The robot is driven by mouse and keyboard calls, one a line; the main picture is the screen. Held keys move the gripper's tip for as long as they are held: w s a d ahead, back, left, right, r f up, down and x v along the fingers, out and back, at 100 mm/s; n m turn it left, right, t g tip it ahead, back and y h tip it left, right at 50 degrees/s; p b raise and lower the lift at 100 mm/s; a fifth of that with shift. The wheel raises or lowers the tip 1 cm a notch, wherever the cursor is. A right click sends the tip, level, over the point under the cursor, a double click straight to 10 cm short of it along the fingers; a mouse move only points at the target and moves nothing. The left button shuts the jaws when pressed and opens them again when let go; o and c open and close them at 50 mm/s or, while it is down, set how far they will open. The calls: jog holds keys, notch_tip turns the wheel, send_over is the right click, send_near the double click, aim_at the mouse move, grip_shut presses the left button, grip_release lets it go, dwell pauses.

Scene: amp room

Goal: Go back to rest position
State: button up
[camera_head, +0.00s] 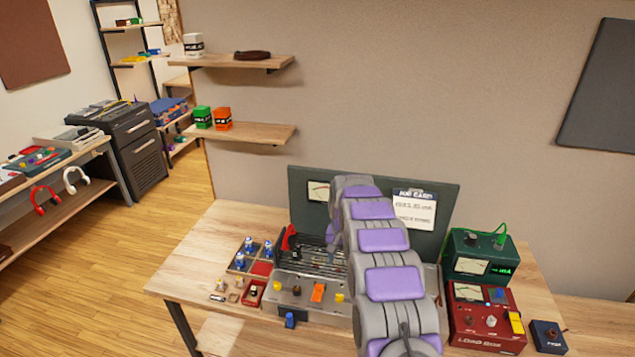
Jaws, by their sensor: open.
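My arm rises from the bottom edge over the workbench (190,265), its grey links and purple pads reaching toward the upright green panel (440,200). My gripper does not show; the far end of the arm hides whatever lies behind it. Under and beside the arm sits an open amp chassis (270,284) with orange and yellow parts on its front. A red upright part (290,240) stands at its back left. The arm covers the right middle of the chassis.
Right of the arm stand a green meter box (468,262), a red load box (480,318) and a small dark blue box (548,337). A parts tray (240,263) with blue-topped pieces lies left. Wall shelves (240,133) hang behind. The wooden floor at left is clear.

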jog(key=s+r+n+b, duration=0.1)
jog(key=s+r, duration=0.7)
jog(key=s, duration=0.4)
jog(key=s+r+n+b, duration=0.1)
jog(key=s+r, duration=0.7)
jog(key=s, duration=0.4)
jog(key=s+f+n+g+b, duration=0.1)
jog(key=s, duration=2.8)
jog(key=shift+s+f+n+g+b, duration=0.25)
jog(key=shift+n+g+b, duration=0.05)
jog(key=shift+n+g, duration=0.1)
jog(key=shift+c, duration=0.2)
